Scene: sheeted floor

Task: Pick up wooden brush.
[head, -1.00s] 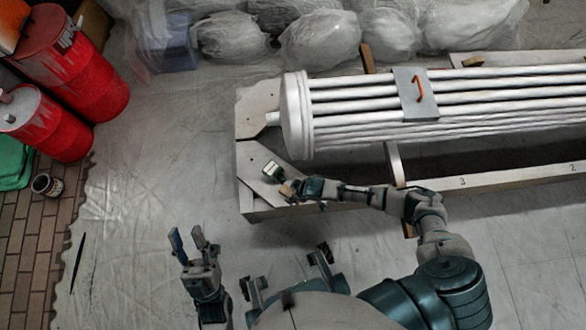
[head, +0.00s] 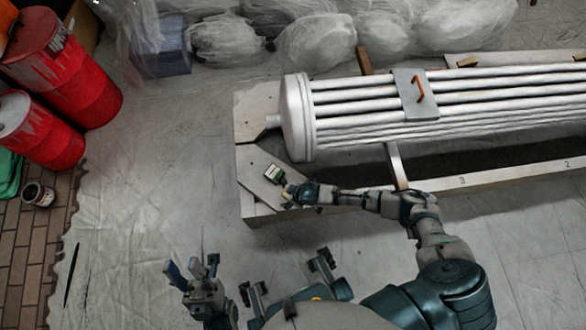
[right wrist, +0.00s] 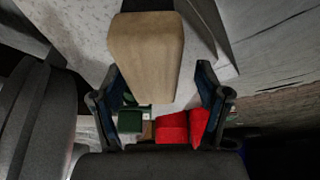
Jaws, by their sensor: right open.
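The wooden brush (head: 274,173) lies on the corner of the pale wooden frame, its dark and whitish head pointing up-left. My right gripper (head: 290,192) is at the handle end of the brush, which it partly hides in the head view. In the right wrist view, a tan wooden piece (right wrist: 147,50), apparently the brush handle, sits just beyond and between the spread fingers of my right gripper (right wrist: 157,85). The right gripper is open; I see no clear contact. My left gripper (head: 193,268) is open and empty above the floor sheet.
The pale wooden frame (head: 258,103) carries a large bundle of metal tubes (head: 360,97) right beside the brush. Red drums (head: 60,65) and a small can (head: 38,194) stand at the left. Plastic-wrapped bundles (head: 315,42) line the back.

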